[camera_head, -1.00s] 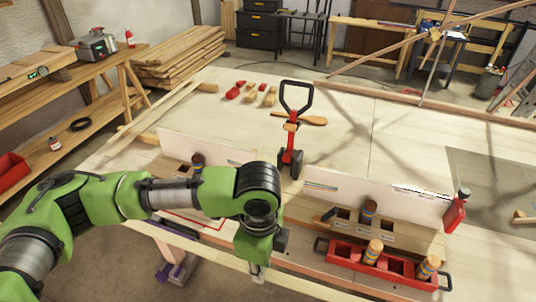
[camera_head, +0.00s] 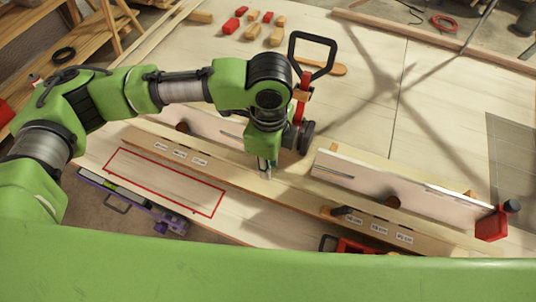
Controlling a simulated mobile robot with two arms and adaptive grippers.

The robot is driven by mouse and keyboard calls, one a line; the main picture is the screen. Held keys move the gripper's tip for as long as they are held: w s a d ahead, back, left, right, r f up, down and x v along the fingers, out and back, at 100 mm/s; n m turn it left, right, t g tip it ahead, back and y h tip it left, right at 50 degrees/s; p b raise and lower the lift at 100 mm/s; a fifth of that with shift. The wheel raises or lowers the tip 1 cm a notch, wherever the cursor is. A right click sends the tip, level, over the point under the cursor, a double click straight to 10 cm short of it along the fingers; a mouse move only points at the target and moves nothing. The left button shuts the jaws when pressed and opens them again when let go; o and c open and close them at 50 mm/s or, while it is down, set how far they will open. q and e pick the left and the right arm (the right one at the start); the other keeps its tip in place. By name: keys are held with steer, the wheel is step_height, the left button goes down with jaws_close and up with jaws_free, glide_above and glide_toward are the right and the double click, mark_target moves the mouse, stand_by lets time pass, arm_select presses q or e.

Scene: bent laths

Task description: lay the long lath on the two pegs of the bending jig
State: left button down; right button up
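My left gripper (camera_head: 266,167) points down over the middle of a long pale wooden strip (camera_head: 300,196) that runs along the near side of the table. Its fingers look close together, but I cannot tell whether they hold anything. I cannot clearly pick out the long lath from the other pale strips. The two pegs of the jig cannot be made out for certain. My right gripper is out of view.
A red-and-black tool with a loop handle (camera_head: 314,45) stands just behind my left gripper. A red bottle (camera_head: 492,225) is at the right. A red outline (camera_head: 160,180) marks the table at the left. Small red and wooden blocks (camera_head: 253,30) lie at the back. The table's middle right is clear.

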arm_select(q)
steer(key=w+d+b, duration=0.2)
steer(key=w+d, duration=0.1)
steer(key=w, duration=0.5)
step_height(320, 180, down, 8)
steer(key=b, duration=0.6)
steer(key=shift+a+f, duration=0.2)
steer(key=shift+a, duration=0.05)
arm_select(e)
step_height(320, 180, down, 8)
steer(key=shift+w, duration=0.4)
arm_select(q)
steer(key=shift+f, duration=0.35)
steer(key=c, duration=1.8)
jaws_free()
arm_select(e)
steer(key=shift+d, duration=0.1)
arm_select(q)
steer(key=shift+o, duration=0.9)
